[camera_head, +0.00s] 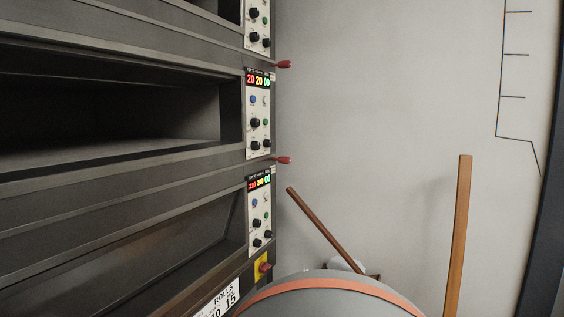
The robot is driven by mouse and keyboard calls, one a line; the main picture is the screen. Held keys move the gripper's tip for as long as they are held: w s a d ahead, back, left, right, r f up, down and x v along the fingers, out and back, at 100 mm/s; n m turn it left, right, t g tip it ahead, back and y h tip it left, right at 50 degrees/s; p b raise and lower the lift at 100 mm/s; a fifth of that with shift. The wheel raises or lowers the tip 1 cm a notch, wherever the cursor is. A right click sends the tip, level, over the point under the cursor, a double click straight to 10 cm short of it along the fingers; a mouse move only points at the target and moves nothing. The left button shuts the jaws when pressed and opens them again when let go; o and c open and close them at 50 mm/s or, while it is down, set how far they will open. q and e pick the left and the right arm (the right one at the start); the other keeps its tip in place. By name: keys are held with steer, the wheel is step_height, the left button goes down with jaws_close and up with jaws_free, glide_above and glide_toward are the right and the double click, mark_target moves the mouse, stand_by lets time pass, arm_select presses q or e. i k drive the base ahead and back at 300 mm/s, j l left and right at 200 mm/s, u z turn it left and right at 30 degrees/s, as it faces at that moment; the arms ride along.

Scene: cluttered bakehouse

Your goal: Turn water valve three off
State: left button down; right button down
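No water valve that I can identify shows in the head view, and no label reading three is visible. Neither of my grippers is in the view. A large rounded grey object with an orange band (330,285) fills the bottom centre; I cannot tell what it is, and it hides what lies behind it.
A dark deck oven (120,190) with open chambers fills the left side. Its control panels (259,112) carry knobs and lit displays, with red handles (283,160) sticking out. A red button (264,267) sits on yellow below. Two wooden poles (458,235) stand near the pale wall (390,90).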

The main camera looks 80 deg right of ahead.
mark_target(284, 160)
steer(key=z, duration=2.65)
